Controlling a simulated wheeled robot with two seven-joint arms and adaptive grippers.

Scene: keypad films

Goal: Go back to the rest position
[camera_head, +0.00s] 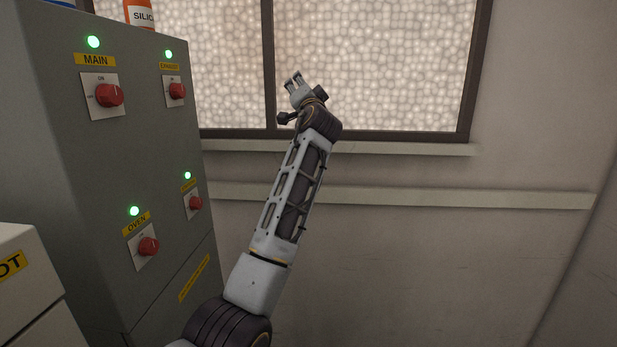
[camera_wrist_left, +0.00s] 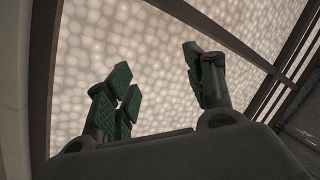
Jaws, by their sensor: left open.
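My left arm rises from the bottom of the head view, and its gripper (camera_head: 294,80) is held up in front of the window, to the right of the grey cabinet. In the left wrist view the left gripper (camera_wrist_left: 165,88) is open, with its green-padded fingers apart and nothing between them. It touches nothing that I can see. My right gripper is in neither view.
A grey cabinet (camera_head: 120,165) stands at the left with red knobs, including MAIN (camera_head: 109,95) and OVEN (camera_head: 148,246), and lit green lamps. A silicone bottle (camera_head: 139,14) is on top. The right side is clear.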

